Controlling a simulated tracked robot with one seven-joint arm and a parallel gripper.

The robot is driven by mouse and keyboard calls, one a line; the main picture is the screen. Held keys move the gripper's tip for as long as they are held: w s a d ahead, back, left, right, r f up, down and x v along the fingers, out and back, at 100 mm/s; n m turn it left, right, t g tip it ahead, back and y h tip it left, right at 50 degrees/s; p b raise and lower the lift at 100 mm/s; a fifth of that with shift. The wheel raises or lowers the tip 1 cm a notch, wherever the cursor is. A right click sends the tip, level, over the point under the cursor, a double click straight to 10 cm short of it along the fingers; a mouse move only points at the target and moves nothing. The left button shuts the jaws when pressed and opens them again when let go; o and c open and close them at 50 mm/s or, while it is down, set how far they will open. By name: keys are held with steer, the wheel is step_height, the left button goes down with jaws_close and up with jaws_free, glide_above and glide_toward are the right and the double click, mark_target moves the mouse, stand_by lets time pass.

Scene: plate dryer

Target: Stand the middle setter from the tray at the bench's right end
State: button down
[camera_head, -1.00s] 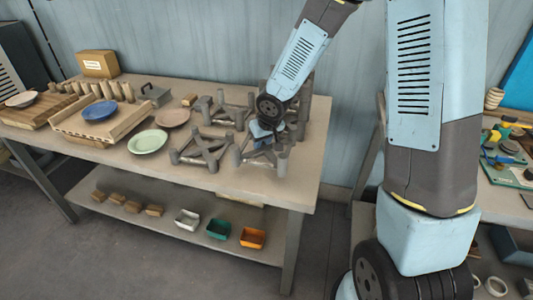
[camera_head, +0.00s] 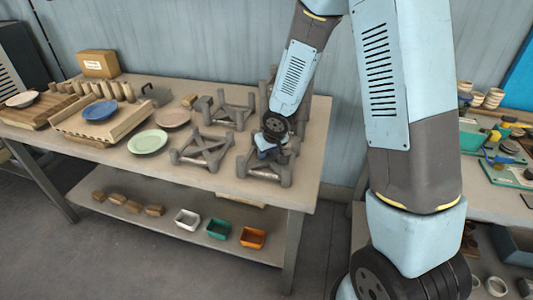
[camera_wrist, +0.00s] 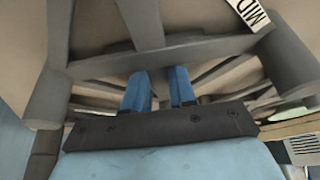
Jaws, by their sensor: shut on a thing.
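My gripper (camera_head: 268,152) is at the front right setter (camera_head: 268,168), a grey frame with crossing bars and stubby corner posts near the bench's right end. More grey bars cross behind the fingers. I cannot tell whether its posts touch the bench. Another grey setter (camera_head: 203,152) lies to its left, and one (camera_head: 226,110) farther back. My gripper partly hides the held setter.
More grey posts (camera_head: 270,85) stand behind my arm at the bench's back right. Left on the bench are a green plate (camera_head: 147,141), a pinkish plate (camera_head: 173,117) and a blue plate (camera_head: 100,110) on a wooden rack. Bare bench (camera_head: 225,182) shows along the front edge.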

mark_target(273, 163)
steer(key=c, duration=0.9)
jaws_free()
steer(key=shift+v, duration=5.95)
steer(key=s+d+r+m, duration=0.1)
steer(key=s+d+r, duration=0.4)
steer(key=s+r, duration=0.2)
steer(key=s+d+r+m+t+h, duration=0.1)
steer(key=s+d+r+m, duration=0.1)
steer(key=s+d+r, duration=0.4)
steer(key=s+d+r+m+h, duration=0.1)
steer(key=s+d+r+m, duration=0.1)
steer(key=s+d+r, duration=0.3)
steer(key=shift+s+d+r, duration=0.15)
steer(key=shift+s+r, duration=0.55)
steer(key=shift+s, duration=0.15)
steer(key=shift+s+d+r, duration=0.2)
steer(key=shift+s+r, duration=0.55)
steer(key=shift+s, duration=0.1)
